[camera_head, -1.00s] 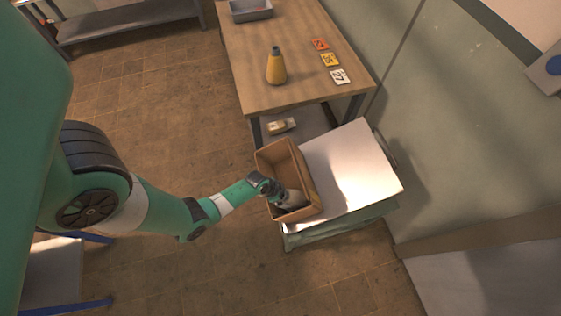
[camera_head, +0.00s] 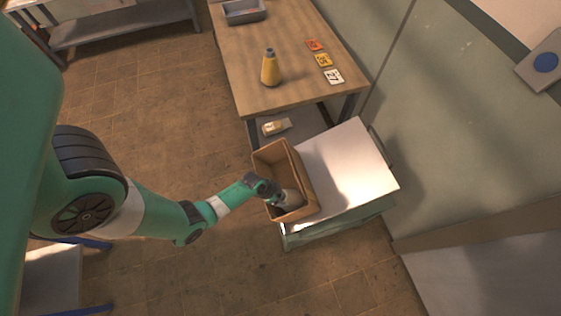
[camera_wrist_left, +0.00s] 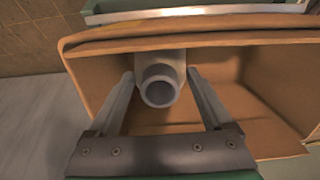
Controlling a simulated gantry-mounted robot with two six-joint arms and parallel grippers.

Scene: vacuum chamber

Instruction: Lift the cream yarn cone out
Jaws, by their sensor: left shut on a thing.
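The cream yarn cone (camera_head: 290,200) is inside an open cardboard box (camera_head: 304,183), near its front end. My left gripper (camera_head: 279,197) reaches into the box from the left and is shut on the cone. In the left wrist view the cone's grey tube end (camera_wrist_left: 159,87) points toward the camera, with the fingers of my left gripper (camera_wrist_left: 160,82) on either side of it. The cone's lower part is hidden in that view. My right gripper is not in view.
The box stands on a white-topped cart (camera_head: 345,165). A small packet (camera_head: 274,127) lies on the shelf below. A wall borders the right.

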